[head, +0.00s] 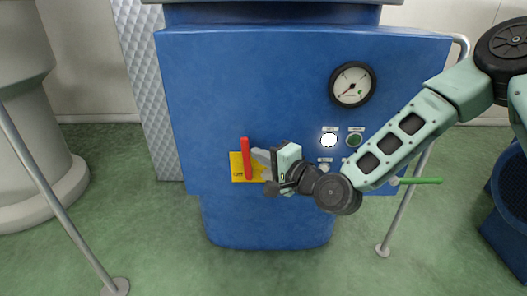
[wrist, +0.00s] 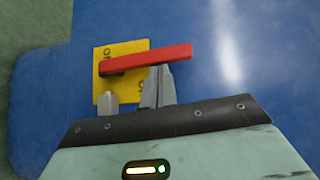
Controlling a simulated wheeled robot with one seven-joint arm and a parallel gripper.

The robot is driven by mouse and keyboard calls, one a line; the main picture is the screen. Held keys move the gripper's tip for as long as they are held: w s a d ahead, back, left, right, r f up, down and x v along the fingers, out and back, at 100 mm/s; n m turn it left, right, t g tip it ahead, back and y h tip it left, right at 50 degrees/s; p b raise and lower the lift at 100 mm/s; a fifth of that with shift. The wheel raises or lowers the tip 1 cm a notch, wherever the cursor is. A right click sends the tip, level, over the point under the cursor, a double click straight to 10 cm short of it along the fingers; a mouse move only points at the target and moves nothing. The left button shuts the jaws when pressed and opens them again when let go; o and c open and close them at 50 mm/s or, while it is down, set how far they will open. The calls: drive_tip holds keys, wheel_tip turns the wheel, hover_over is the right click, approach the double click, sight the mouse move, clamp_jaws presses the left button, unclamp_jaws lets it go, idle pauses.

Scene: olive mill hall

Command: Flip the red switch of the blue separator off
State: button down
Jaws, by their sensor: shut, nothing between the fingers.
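The blue separator (head: 260,100) stands straight ahead with a yellow switch plate (head: 236,170) low on its front. The red switch (head: 246,160) is a lever that stands upright over the plate in the head view. In the wrist view the red lever (wrist: 165,57) lies across the picture, with part of the yellow plate (wrist: 120,48) behind it; its lettering is only partly readable. My gripper (head: 257,156) is shut and empty, just right of the lever. In the wrist view my fingertips (wrist: 159,72) are right at the lever's side; I cannot tell whether they touch.
A dial gauge (head: 352,84), a white lit lamp (head: 329,140) and a dark green button (head: 354,140) are on the panel above my arm. Metal posts stand on both sides; the floor (head: 170,245) in front is clear.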

sight(246, 149)
drive_tip(key=a+r+n+h+p, duration=0.1)
drive_tip(key=p, duration=0.2)
drive_tip(key=a+n+g+h+p, duration=0.1)
drive_tip(key=p, duration=0.1)
drive_tip(key=shift+a+r+p, duration=0.3)
drive_tip(key=shift+r+p, duration=0.1)
drive_tip(key=shift+w+a+f+n+g+h+p, duration=0.1)
drive_tip(key=shift+a+f+n+g+h+p, duration=0.35)
drive_tip(key=shift+a+f+n+h+p, duration=1.45)
drive_tip(key=shift+a+r+m+g+h+p, duration=0.15)
drive_tip(key=shift+a+g+h+p, duration=0.45)
drive_tip(key=shift+p, duration=2.85)
drive_tip(key=shift+w+a+f+n+g+h+p, duration=0.1)
drive_tip(key=shift+a+f+n+g+h+p, duration=0.15)
drive_tip(key=shift+a+f+n+h+p, duration=1.65)
drive_tip(key=shift+s+d+r+m+y+p, duration=0.1)
drive_tip(key=shift+d+r+m+y+p, duration=0.15)
drive_tip(key=shift+r+m+p, duration=0.25)
drive_tip(key=shift+s+d+r+m+y+p, duration=0.15)
drive_tip(key=shift+d+r+m+p, duration=0.1)
drive_tip(key=shift+d+r+m, duration=0.25)
drive_tip(key=shift+w+a, duration=0.15)
